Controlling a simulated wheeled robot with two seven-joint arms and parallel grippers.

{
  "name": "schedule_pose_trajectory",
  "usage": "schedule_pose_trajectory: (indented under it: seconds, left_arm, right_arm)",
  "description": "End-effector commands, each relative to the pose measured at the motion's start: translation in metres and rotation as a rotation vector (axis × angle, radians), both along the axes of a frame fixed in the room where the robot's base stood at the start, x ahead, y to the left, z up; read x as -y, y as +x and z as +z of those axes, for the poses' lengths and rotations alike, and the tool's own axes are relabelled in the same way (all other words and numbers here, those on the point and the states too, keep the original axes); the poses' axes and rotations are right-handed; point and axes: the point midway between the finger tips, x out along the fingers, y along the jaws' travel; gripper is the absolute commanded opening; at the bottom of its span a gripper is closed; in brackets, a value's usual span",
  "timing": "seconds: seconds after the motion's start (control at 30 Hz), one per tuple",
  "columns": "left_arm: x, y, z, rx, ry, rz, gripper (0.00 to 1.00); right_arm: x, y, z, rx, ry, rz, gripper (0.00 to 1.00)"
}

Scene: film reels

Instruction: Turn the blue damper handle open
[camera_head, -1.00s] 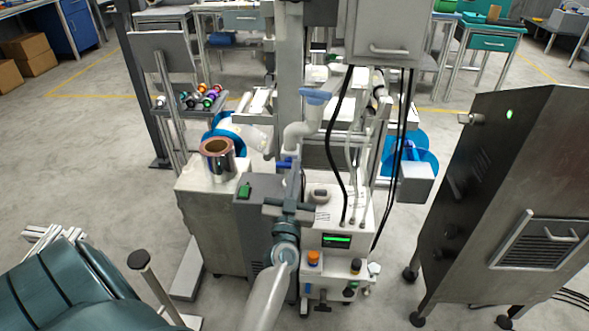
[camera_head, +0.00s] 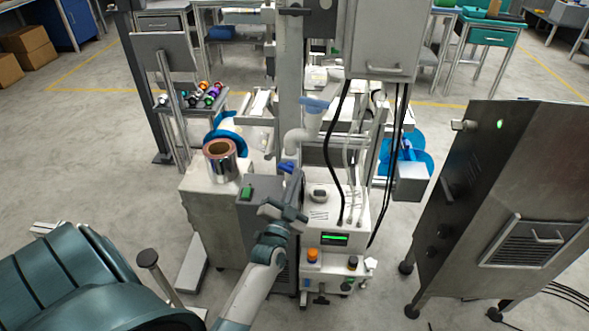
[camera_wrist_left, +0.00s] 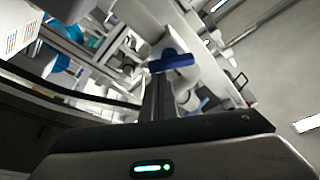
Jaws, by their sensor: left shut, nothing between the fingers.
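The blue damper handle (camera_head: 287,167) sits on the white pipe (camera_head: 297,142) beside the grey column, near the middle of the head view. In the left wrist view the blue handle (camera_wrist_left: 171,62) lies crosswise, just beyond my fingertips. My left gripper (camera_head: 297,180) is shut and empty, its fingers pointing up toward the handle from just below it. In the wrist view the dark shut fingers (camera_wrist_left: 156,92) end close to the handle; I cannot tell whether they touch it. My right gripper is not in view.
A foil roll (camera_head: 222,161) stands on the cabinet left of the handle. A white control box (camera_head: 336,220) with a green display is at the right. Black cables (camera_head: 333,150) hang right of the column. A large dark metal cabinet (camera_head: 500,200) stands farther right.

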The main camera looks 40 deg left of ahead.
Motion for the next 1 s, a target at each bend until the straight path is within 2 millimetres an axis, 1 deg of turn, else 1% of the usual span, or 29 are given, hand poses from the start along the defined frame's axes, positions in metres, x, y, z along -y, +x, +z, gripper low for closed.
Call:
schedule_pose_trajectory:
  seconds: [0.03,0.07,0.3,0.57,0.6,0.7,0.8,0.9,1.0]
  left_arm:
    - [-0.001,0.000,0.003,-0.019,0.028,0.000,0.00]
    - [-0.001,0.000,0.003,-0.031,0.048,0.000,0.00]
    - [-0.002,-0.001,-0.002,-0.144,0.230,0.000,0.00]
    - [-0.004,-0.002,-0.007,-0.249,0.404,0.001,0.00]
    - [-0.004,-0.002,-0.008,-0.264,0.430,0.000,0.00]
    - [-0.005,-0.003,-0.010,-0.303,0.493,0.000,0.00]
    - [-0.006,-0.003,-0.012,-0.345,0.561,0.000,0.00]
    - [-0.007,-0.004,-0.013,-0.386,0.628,0.000,0.00]
    - [-0.008,-0.005,-0.015,-0.423,0.690,0.001,0.00]
  right_arm:
    - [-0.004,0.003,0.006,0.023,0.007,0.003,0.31]
    - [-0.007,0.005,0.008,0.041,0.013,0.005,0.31]
    - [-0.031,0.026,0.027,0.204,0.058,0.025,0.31]
    - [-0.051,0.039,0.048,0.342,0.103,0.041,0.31]
    - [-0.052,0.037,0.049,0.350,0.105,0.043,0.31]
    - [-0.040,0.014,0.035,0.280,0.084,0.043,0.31]
    - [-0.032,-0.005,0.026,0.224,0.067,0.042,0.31]
    - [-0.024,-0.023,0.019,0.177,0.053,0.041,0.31]
    - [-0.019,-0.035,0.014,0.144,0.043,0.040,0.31]
